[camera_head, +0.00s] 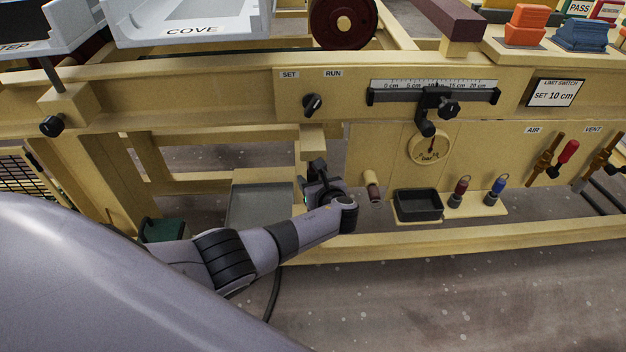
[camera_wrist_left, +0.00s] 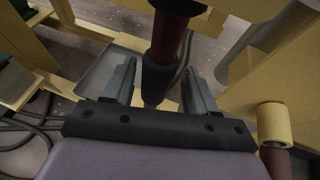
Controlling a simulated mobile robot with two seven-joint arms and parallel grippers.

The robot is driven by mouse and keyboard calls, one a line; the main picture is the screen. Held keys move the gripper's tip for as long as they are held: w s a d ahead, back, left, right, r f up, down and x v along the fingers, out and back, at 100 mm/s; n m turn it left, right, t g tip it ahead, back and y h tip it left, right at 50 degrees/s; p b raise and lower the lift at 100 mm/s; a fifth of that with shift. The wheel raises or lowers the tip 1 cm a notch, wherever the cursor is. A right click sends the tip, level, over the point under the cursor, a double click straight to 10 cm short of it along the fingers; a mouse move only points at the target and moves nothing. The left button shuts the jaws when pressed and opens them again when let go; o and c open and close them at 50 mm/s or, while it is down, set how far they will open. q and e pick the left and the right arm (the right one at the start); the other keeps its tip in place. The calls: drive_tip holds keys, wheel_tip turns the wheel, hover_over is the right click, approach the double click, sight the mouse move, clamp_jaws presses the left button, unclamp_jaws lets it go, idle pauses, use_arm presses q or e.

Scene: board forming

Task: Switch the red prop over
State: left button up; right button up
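The red prop (camera_wrist_left: 158,88), a dark red rod with a black sleeve, shows in the left wrist view, running between my left gripper's fingers. My left gripper (camera_wrist_left: 160,85) is open, with a gap between each finger and the rod. In the head view my left gripper (camera_head: 318,178) is under a wooden block (camera_head: 313,140) below the SET/RUN knob (camera_head: 312,104). There the prop is mostly hidden by the gripper. My right gripper is in neither view.
A wooden collar with a dark red peg (camera_head: 373,187) stands right of the gripper; the collar also shows in the wrist view (camera_wrist_left: 273,124). A black tray (camera_head: 418,205) is further right. A grey tray (camera_head: 258,205) is to the left. A wooden rail (camera_head: 440,238) runs along the front.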

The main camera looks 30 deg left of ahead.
use_arm(q)
drive_tip(key=shift+s+d+r+p, duration=0.15)
drive_tip(key=shift+s+r+p, duration=0.05)
drive_tip(key=shift+p, duration=0.1)
drive_tip(key=p+v, duration=0.3)
drive_tip(key=v, duration=0.3)
drive_tip(key=shift+s+d, duration=0.15)
drive_tip(key=shift+d, duration=0.05)
idle(0.3)
